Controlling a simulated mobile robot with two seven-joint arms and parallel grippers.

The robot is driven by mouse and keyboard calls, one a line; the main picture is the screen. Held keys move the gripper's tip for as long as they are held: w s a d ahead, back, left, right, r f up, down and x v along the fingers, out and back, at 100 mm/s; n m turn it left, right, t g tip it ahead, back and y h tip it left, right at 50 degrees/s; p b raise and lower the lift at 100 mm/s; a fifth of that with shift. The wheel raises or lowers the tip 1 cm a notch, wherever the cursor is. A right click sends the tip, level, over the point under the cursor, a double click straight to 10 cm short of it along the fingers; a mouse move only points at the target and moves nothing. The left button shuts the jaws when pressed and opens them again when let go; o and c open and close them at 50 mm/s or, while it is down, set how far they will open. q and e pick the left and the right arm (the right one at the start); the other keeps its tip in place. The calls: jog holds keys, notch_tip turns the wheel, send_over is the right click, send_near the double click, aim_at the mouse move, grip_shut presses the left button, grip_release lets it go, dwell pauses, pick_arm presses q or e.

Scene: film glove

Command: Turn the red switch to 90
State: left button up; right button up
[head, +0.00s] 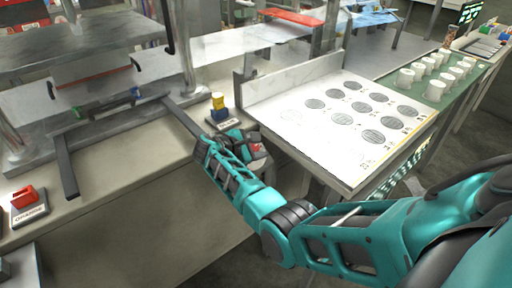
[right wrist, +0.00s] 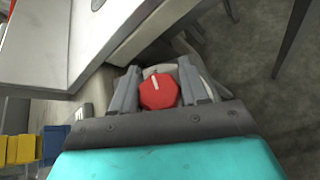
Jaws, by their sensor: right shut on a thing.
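The red switch (right wrist: 158,95) is a faceted red knob with a short white mark. In the right wrist view the mark points nearly straight up, tilted slightly left. My right gripper (right wrist: 157,86) has one finger on each side of the knob and is shut on it. In the head view the right gripper (head: 252,142) is at the front edge of the counter, and only a small bit of red shows by its fingers. Any scale around the knob is hidden or too small to read. My left gripper is in neither view.
A yellow and blue block stack (head: 218,106) stands close left of the gripper. A metal press with a long dark bar (head: 188,118) is further left. A white board with grey discs (head: 320,125) lies to the right. A red part on a labelled base (head: 27,198) sits far left.

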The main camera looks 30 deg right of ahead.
jog(key=shift+m+g, duration=0.3)
dwell(0.4)
jog(key=o, duration=1)
jog(key=shift+c, duration=0.2)
jog(key=p+v, duration=0.1)
jog(key=v, duration=1.1)
jog(key=shift+a+r+p, duration=0.25)
jog(key=shift+r+p, duration=0.05)
jog(key=shift+r, duration=0.05)
jog(key=shift+s, duration=0.1)
